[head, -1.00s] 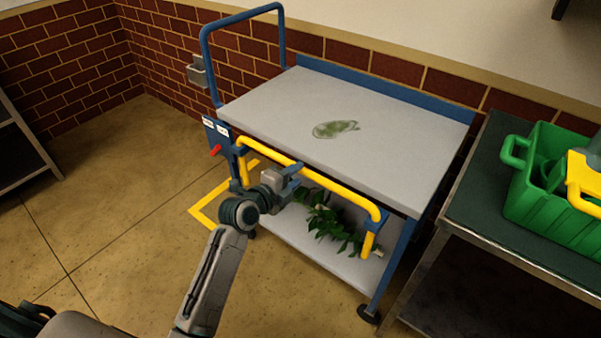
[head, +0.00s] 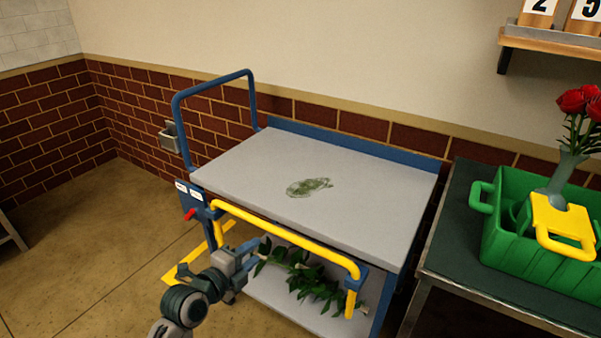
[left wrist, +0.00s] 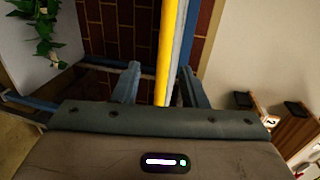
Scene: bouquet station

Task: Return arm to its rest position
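My left gripper (head: 250,258) is in front of the cart, a little below its yellow handle rail (head: 285,236). In the left wrist view its two fingers (left wrist: 160,88) are spread apart with nothing held. The yellow rail (left wrist: 167,50) shows in line with the gap between the fingers; the rail looks to lie beyond the fingertips. My left arm reaches in from the bottom of the head view. My right gripper is in neither view.
At right, a dark table (head: 455,240) holds a green crate (head: 505,255) with a yellow-handled item (head: 563,222) and red roses (head: 578,100).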

